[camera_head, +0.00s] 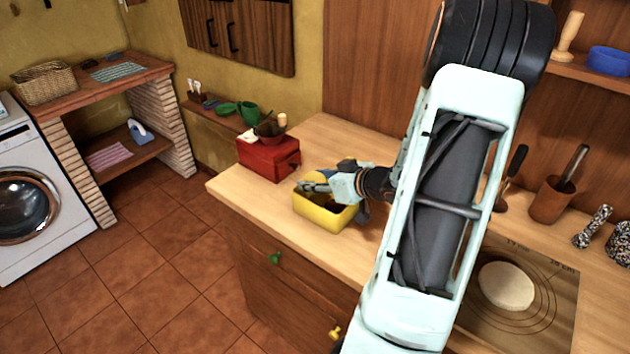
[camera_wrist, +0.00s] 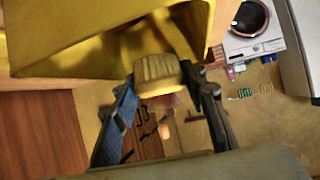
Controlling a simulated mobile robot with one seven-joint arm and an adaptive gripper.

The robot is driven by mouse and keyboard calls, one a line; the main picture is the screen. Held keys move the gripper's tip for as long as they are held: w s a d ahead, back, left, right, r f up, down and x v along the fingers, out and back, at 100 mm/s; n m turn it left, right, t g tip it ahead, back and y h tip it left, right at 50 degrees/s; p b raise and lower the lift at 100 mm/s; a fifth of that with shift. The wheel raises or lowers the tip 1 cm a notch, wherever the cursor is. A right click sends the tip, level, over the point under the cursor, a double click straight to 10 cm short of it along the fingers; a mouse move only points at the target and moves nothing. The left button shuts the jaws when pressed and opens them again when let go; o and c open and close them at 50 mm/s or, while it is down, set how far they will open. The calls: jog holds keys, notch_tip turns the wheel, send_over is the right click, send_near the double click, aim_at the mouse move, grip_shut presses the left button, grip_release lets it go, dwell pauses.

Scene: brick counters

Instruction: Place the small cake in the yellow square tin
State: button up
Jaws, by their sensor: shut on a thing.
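The yellow square tin (camera_head: 322,216) stands on the wooden counter near its front edge, left of my arm. In the wrist view the tin (camera_wrist: 60,45) fills the upper left, very close. My gripper (camera_head: 313,184) is over the tin's opening. In the wrist view my gripper (camera_wrist: 162,92) is shut on the small cake (camera_wrist: 157,70), a ridged yellowish piece between the two fingers. The cake shows against the tin's inside; whether it touches the tin cannot be told. In the head view the fingers largely hide the cake.
A red box (camera_head: 268,158) with a bowl on top stands behind and left of the tin. The counter's left corner (camera_head: 235,190) is clear.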

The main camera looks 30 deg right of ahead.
jog(key=shift+f, duration=0.5)
jog(key=o, duration=0.8)
jog(key=shift+o, duration=0.2)
jog(key=shift+r, duration=0.1)
jog(key=shift+r, duration=0.3)
jog(key=p+v, duration=0.1)
jog(key=v, duration=1.1)
jog(key=shift+r, duration=0.2)
jog(key=shift+w+a, duration=0.1)
